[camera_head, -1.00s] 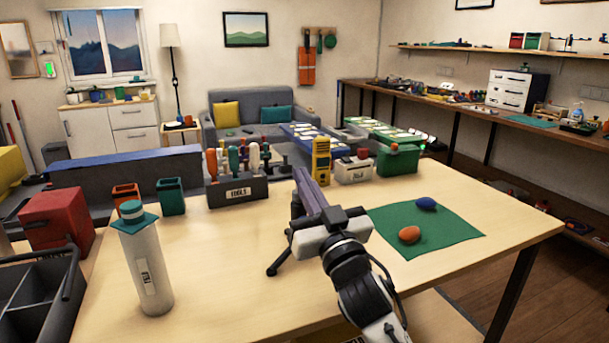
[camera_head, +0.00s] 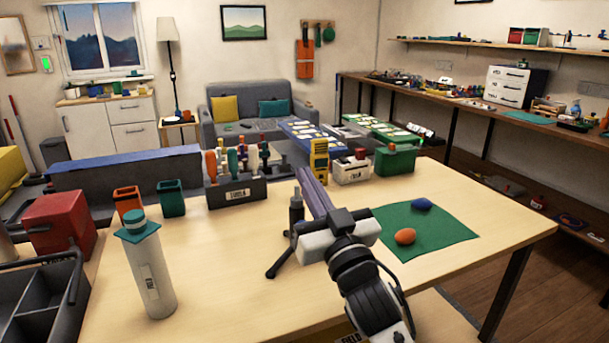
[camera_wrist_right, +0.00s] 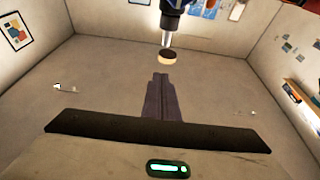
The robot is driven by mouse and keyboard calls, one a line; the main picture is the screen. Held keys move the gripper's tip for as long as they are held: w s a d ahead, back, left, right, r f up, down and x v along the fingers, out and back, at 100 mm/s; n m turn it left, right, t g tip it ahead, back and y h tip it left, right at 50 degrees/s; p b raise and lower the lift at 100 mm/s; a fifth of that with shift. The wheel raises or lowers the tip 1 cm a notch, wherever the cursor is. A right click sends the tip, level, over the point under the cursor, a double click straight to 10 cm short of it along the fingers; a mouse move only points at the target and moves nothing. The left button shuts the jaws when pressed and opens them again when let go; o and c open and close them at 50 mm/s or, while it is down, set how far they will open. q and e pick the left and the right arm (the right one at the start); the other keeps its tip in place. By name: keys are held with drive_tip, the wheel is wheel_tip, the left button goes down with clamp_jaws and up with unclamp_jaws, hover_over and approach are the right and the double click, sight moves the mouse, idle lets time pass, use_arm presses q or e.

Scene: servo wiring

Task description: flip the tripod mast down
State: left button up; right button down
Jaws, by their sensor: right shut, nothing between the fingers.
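The tripod (camera_head: 296,212) stands on the wooden table near the middle of the head view. A short dark upright post shows just left of my right gripper, and a black leg spreads toward the front left. The rest of the tripod is hidden behind my right gripper and wrist. My right gripper (camera_head: 306,176) has long purple-grey fingers, pressed together and empty, pointing up and away beside the post. Whether they touch it I cannot tell. My left gripper is not in view.
A white bottle with a teal cap (camera_head: 148,268) stands at front left. A tool holder (camera_head: 236,192), a yellow device (camera_head: 319,160) and a green box (camera_head: 395,159) line the back. A green mat (camera_head: 440,237) with orange and blue egg-shaped objects lies right.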

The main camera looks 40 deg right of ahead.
drive_tip(key=b+v, duration=0.1)
drive_tip(key=v, duration=0.6)
drive_tip(key=shift+s, duration=0.15)
